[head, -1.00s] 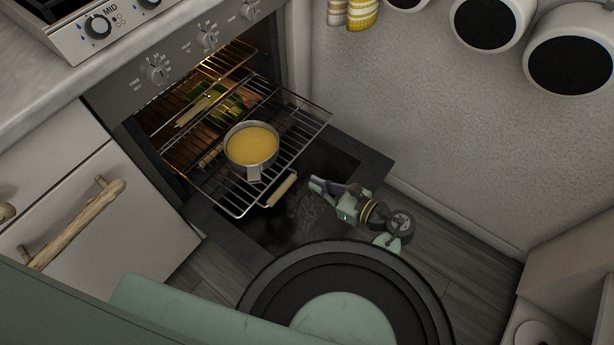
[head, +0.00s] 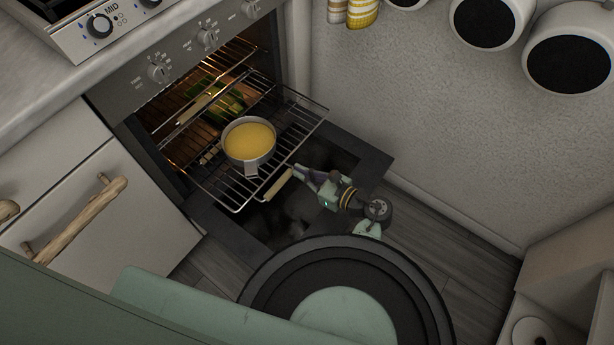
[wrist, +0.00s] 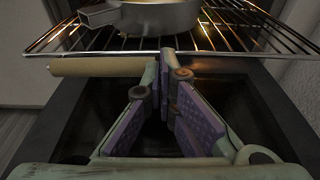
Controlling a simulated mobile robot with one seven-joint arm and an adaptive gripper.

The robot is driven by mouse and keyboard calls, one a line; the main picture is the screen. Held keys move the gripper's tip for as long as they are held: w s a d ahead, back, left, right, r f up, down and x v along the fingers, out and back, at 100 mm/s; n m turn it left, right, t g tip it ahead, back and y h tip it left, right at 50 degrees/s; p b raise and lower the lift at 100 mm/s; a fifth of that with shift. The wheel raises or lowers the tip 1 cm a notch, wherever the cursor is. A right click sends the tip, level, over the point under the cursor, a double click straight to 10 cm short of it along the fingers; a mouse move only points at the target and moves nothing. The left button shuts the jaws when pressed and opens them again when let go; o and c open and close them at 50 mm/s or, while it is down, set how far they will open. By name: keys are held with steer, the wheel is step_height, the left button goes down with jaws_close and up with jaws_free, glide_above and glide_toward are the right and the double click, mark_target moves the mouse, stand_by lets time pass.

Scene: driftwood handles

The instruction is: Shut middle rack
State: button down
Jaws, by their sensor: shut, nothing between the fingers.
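The oven rack (head: 222,193) is pulled part way out of the lit oven, over the lowered door. A pan of yellow liquid (head: 249,142) stands on it. A pale wooden handle (head: 278,185) sits at the rack's front edge; it also shows in the wrist view (wrist: 98,67). My gripper (head: 292,168) is shut and empty, with its fingertips at the rack's front edge, just right of the handle. In the wrist view, my gripper (wrist: 161,60) has its tips close under the front wire; I cannot tell whether they touch.
The open oven door (head: 372,165) lies flat below the rack. Another rack with a wooden handle (head: 194,108) is inside the oven, with green food near it. A cabinet with a driftwood handle (head: 75,222) stands left; a wall is right.

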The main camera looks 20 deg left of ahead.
steer(key=b, duration=0.4)
glide_toward(216, 120)
steer(key=x, duration=0.4)
steer(key=shift+a, duration=0.25)
